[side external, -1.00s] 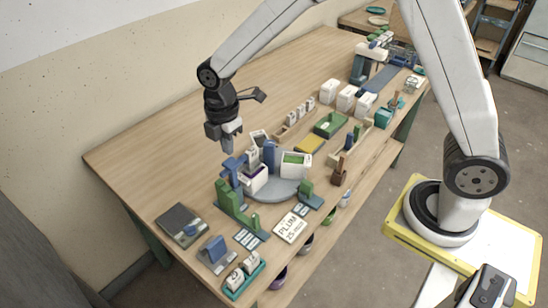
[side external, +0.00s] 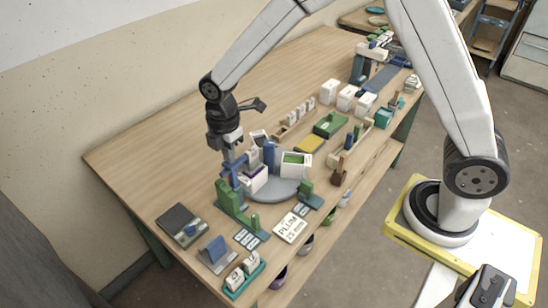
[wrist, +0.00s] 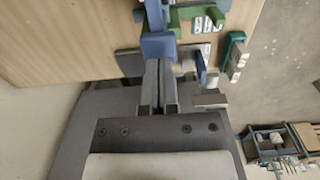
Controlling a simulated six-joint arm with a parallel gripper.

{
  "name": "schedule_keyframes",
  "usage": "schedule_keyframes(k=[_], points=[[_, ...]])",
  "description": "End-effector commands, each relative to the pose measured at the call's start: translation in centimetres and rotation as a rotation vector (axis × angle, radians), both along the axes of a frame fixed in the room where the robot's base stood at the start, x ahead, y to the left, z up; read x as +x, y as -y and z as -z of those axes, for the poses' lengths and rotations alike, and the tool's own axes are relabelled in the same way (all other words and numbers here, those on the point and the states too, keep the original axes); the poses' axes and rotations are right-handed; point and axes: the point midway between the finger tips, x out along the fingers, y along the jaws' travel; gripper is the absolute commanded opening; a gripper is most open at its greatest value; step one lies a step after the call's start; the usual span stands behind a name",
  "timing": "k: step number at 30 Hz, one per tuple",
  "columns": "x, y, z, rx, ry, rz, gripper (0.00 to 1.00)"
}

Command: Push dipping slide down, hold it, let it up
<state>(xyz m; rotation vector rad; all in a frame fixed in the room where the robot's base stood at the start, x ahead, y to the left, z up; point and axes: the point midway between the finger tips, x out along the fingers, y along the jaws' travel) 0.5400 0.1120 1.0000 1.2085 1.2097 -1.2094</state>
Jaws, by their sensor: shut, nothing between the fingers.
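The blue dipping slide (side external: 236,170) stands on a green stand (side external: 229,198) at the left of the round grey turntable (side external: 272,193). My gripper (side external: 228,157) is shut, pointing down, with its fingertips at the top of the slide; I cannot tell if they touch. In the wrist view, the closed fingers (wrist: 160,82) reach toward the blue slide (wrist: 158,46). A white bucket with purple glaze (side external: 256,181) is beside the slide, and one with green glaze (side external: 296,166) stands farther right. Whatever hangs under the slide is too small to make out.
A card reading PLUM 25 mm (side external: 290,228) lies in front of the turntable. A dark flat device (side external: 181,224), a blue block on a grey base (side external: 216,252) and a teal tray (side external: 244,279) are at the near left. White containers (side external: 347,97) stand behind; the table's back left is bare.

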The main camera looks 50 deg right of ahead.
Motion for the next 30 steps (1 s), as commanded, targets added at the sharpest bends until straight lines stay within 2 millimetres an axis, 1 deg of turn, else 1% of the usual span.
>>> schedule_keyframes(k=[12,20,30], points=[[0.0,0.0,1.2,0.000,0.000,0.000,0.00],[0.0,0.0,1.4,0.000,-0.001,0.000,0.00],[0.0,0.0,2.6,0.000,-0.001,0.000,0.00]])
